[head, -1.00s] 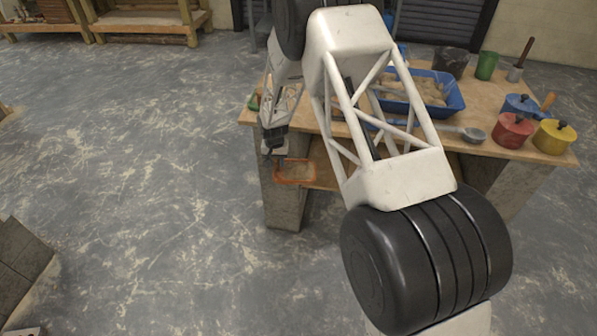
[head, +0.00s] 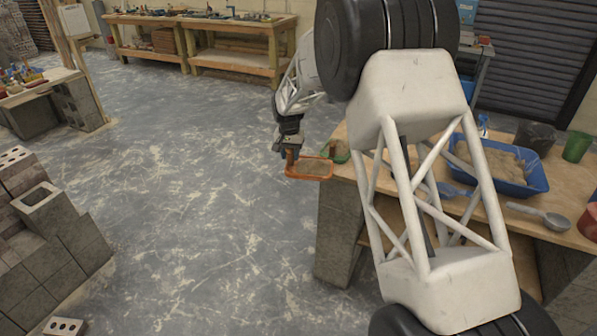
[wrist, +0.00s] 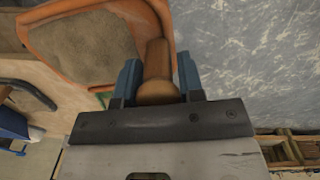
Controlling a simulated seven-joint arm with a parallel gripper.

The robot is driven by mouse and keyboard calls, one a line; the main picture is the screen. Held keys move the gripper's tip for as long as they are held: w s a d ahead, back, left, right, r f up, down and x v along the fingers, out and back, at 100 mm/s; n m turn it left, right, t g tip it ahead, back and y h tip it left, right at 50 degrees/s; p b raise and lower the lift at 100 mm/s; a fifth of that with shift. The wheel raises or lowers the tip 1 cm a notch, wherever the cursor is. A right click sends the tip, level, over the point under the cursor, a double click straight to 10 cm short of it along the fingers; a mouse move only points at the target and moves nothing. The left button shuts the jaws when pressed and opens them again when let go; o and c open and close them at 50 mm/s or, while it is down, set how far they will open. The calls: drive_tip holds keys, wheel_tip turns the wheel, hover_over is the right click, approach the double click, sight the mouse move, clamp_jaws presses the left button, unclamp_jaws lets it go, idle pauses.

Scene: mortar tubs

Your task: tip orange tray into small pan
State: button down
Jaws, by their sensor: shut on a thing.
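The orange tray (head: 308,177) is in the air beside the left corner of the workbench in the head view. It looks roughly level and holds sandy, grey-brown material. My gripper (head: 291,150) is shut on its handle. In the wrist view my gripper's blue fingers (wrist: 159,78) stand on both sides of the brown handle, and the tray (wrist: 112,77) fills the upper left. A green container (head: 339,152) sits on the bench corner just right of the tray, partly hidden. I cannot tell surely which vessel is the small pan.
The workbench (head: 565,188) carries a blue sand tub (head: 520,187), a grey long-handled ladle (head: 555,221), a dark bucket (head: 535,138) and a green cup (head: 577,147). Stacked blocks (head: 60,235) stand at the left. The floor between is clear.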

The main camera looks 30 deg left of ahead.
drive_tip(key=shift+n, duration=0.4)
drive_tip(key=w+d+r, duration=0.1)
drive_tip(key=d, duration=0.1)
drive_tip(key=w+d+r, duration=0.3)
drive_tip(key=w+d, duration=0.1)
drive_tip(key=shift+r, duration=0.15)
drive_tip(key=w+d+r, duration=0.1)
drive_tip(key=w+d, duration=0.4)
drive_tip(key=d, duration=0.8)
drive_tip(key=w+d+r+n, duration=0.1)
drive_tip(key=w+d, duration=0.4)
drive_tip(key=d, duration=0.8)
drive_tip(key=w+d+r+n, duration=0.1)
drive_tip(key=w+d, duration=0.5)
drive_tip(key=d, duration=0.7)
drive_tip(key=shift+d+r, duration=0.35)
drive_tip(key=shift+r, duration=0.15)
drive_tip(key=shift+d+r, duration=0.1)
drive_tip(key=w+d+r+g+y, duration=0.3)
drive_tip(key=d+y, duration=0.2)
drive_tip(key=d, duration=0.1)
drive_tip(key=w+d+r+g+y, duration=0.3)
drive_tip(key=w+d+r+y, duration=0.1)
drive_tip(key=d+y, duration=0.1)
drive_tip(key=shift+d+y, duration=0.4)
drive_tip(key=shift+s, duration=0.1)
